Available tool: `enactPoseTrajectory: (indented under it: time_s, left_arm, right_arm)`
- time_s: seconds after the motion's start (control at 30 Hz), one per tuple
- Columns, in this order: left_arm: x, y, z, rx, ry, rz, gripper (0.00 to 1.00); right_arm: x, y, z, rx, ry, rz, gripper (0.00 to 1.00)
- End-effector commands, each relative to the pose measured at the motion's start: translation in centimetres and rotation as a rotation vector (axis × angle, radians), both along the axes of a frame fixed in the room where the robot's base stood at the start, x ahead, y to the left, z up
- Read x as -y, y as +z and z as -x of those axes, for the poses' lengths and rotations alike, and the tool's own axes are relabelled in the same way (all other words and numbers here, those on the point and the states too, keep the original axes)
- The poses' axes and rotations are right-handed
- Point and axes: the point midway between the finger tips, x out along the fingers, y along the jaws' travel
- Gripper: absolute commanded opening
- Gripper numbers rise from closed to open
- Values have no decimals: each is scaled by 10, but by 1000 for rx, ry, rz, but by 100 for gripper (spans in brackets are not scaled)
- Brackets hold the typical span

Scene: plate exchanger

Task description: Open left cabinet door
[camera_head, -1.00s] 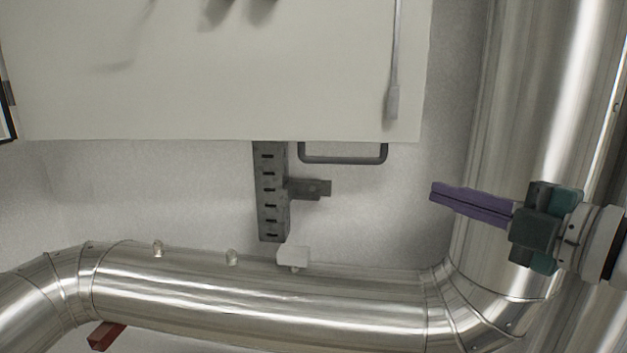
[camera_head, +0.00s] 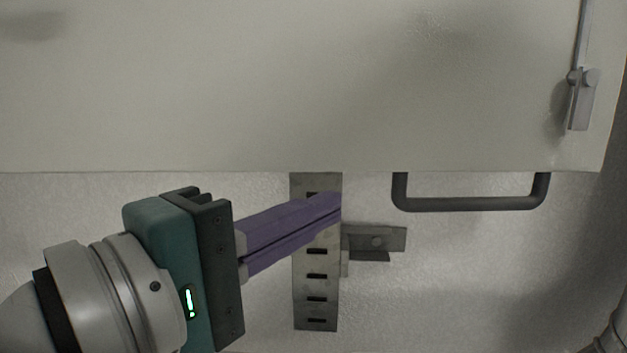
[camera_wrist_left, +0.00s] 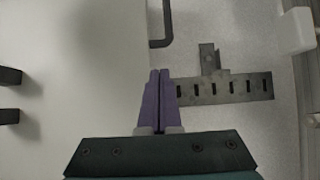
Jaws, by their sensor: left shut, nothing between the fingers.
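A pale grey-white cabinet (camera_head: 300,90) fills the top of the head view, and its flat face also shows at the left of the left wrist view (camera_wrist_left: 85,60). No gap or open door edge shows on it. A grey rod with a latch-like end (camera_head: 580,98) runs down near its right edge. My left gripper (camera_head: 338,205), with purple fingers, is just under the cabinet's lower edge in the head view, in front of a slotted bracket. Its fingers are together and empty, also in the left wrist view (camera_wrist_left: 160,72). My right gripper is not in view.
A dark U-shaped bar (camera_head: 470,204) hangs below the cabinet, right of my left gripper. The slotted metal bracket (camera_head: 316,288) is on the pale wall. Two dark stubs (camera_wrist_left: 9,76) stand at the left edge of the wrist view. A white box (camera_wrist_left: 297,31) is at its upper right.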

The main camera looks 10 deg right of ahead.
Motion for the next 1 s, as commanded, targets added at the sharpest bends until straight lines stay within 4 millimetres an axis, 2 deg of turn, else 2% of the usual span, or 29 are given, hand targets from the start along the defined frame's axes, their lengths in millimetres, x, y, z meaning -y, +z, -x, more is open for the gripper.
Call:
enactPoseTrajectory:
  time_s: [0.5, 0.7, 1.0]
  left_arm:
    - [64, 0, -51, 4, 0, -3, 0]
    - [73, 1, -58, 4, 0, -3, 0]
    - [74, 1, -59, 3, 0, -4, 0]
  right_arm:
    - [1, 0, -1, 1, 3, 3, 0]
    - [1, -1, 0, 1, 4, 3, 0]
    - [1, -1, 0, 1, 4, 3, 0]
